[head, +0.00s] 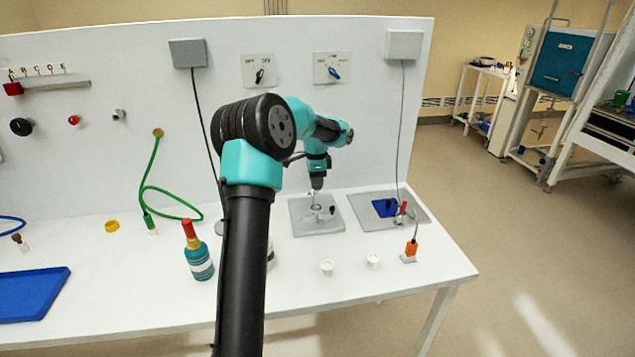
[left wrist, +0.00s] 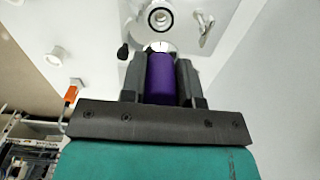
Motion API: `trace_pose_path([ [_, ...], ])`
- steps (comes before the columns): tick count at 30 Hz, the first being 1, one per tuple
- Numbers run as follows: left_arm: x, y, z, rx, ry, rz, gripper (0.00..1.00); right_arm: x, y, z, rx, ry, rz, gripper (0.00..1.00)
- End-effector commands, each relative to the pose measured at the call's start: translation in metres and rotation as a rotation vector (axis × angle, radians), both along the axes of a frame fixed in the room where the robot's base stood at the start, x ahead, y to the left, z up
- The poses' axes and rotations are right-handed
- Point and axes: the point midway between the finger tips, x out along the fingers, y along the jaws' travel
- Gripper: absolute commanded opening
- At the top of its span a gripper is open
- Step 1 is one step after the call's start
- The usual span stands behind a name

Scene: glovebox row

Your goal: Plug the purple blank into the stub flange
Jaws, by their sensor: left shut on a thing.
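The purple blank (left wrist: 160,80) is between the two dark fingers of my left gripper (left wrist: 160,75) in the left wrist view, with a pale tip at its far end. My left gripper (head: 316,186) is shut on it and points down over the grey plate (head: 300,226) in the head view. The blank looks apart from the bore, but the gap is hard to judge. My right gripper is not in view.
A black knob (head: 333,210) stands beside the flange. A second grey plate (head: 362,210) to the right carries a blue square and a red clip. Two white cups (head: 327,268) (head: 373,261) and an orange plug (head: 410,250) stand in front. A bottle (head: 198,258) stands left of my arm.

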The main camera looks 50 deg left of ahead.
Motion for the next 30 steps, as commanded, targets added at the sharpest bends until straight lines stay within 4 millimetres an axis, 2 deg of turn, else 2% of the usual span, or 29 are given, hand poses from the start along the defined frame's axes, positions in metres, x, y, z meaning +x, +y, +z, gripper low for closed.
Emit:
trace_pose_path([
  [8, 0.0, 0.0, -0.011, 0.0, 0.0, 0.0, 0.04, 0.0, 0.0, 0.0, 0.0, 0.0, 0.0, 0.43],
  [24, 0.0, 0.0, -0.051, 0.0, 0.001, 0.0, 0.04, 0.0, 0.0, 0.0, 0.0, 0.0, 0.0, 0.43],
  [30, 0.0, 0.0, -0.058, 0.0, 0.0, 0.0, 0.04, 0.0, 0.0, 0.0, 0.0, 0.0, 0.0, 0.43],
])
